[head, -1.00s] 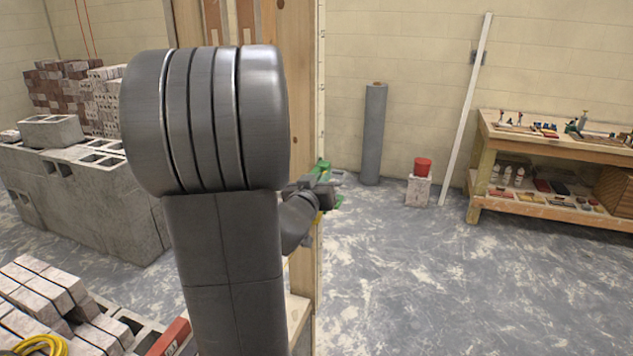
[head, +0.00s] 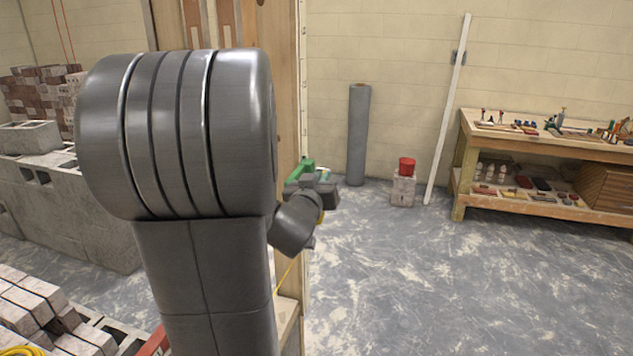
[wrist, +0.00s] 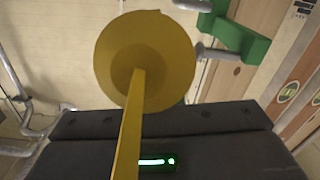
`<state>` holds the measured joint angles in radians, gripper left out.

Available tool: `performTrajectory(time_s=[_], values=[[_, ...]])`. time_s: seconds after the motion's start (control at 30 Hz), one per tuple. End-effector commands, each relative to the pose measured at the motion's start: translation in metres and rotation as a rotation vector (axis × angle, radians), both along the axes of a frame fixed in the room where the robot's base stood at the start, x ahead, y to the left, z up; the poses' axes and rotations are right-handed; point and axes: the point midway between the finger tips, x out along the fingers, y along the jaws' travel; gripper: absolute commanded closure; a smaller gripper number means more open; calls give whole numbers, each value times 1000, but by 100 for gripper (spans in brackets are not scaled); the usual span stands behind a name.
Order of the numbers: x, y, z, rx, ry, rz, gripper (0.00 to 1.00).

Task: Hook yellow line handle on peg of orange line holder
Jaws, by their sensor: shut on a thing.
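The yellow line handle (wrist: 145,60) fills the upper middle of the wrist view as a round yellow disc. Its yellow line (wrist: 128,140) runs from the disc down across the dark gripper body. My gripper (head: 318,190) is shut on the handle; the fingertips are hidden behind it. In the head view the line (head: 289,270) hangs below my wrist. A green bracket (wrist: 238,32) with a metal peg (wrist: 217,53) is just right of the disc, apart from it in the picture. The bracket also shows in the head view (head: 301,168). I cannot make out an orange holder.
A wooden post (head: 285,100) stands behind my arm. A grey roll (head: 358,135), a red can on a block (head: 405,178) and a workbench (head: 545,150) stand along the wall. Block stacks (head: 70,215) are at left. The floor at right is clear.

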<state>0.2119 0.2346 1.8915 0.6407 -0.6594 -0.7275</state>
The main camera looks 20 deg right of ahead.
Motion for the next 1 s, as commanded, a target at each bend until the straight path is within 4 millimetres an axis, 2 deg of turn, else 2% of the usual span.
performTrajectory(time_s=[0.6,1.0], values=[[-14,-20,-1,-1,-1,-1,100],[-14,-21,0,-1,1,0,100]])
